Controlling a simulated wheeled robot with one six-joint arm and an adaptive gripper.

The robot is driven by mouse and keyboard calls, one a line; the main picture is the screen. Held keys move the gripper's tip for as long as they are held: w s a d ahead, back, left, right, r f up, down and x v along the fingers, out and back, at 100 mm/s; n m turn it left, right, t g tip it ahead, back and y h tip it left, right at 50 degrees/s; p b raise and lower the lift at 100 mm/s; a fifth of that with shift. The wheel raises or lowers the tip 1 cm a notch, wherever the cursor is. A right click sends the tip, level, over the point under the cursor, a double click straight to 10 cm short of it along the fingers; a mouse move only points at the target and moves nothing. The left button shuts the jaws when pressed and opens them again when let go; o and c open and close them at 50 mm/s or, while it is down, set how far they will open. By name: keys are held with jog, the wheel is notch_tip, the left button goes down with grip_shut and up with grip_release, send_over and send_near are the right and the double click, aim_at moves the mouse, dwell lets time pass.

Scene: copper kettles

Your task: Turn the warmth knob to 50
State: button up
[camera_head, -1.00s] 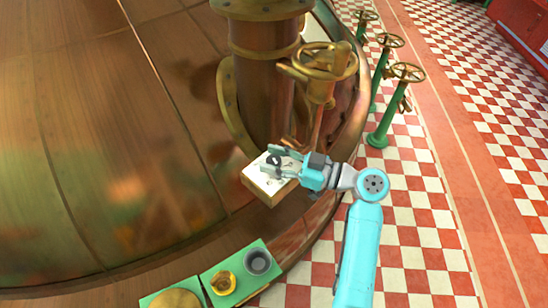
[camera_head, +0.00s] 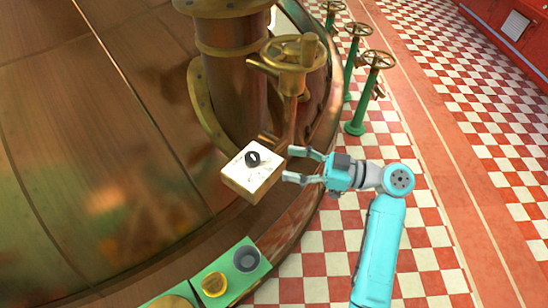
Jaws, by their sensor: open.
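The warmth knob appears to be the small black knob (camera_head: 252,158) on the white face of a brass-edged box (camera_head: 239,184), at the foot of the copper column. The markings on the white face are too small to read, so I cannot tell its setting. My gripper (camera_head: 288,164) is open and empty. Its two fingers point left toward the box, at its right side, apart from the knob. Nothing hides the knob.
Green-posted handwheels (camera_head: 376,60) stand behind on the checkered floor. A green panel (camera_head: 218,276) with a grey cup-like part (camera_head: 246,259) is at the bottom. Floor to the right is clear.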

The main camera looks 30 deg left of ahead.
jog(key=shift+v, duration=1)
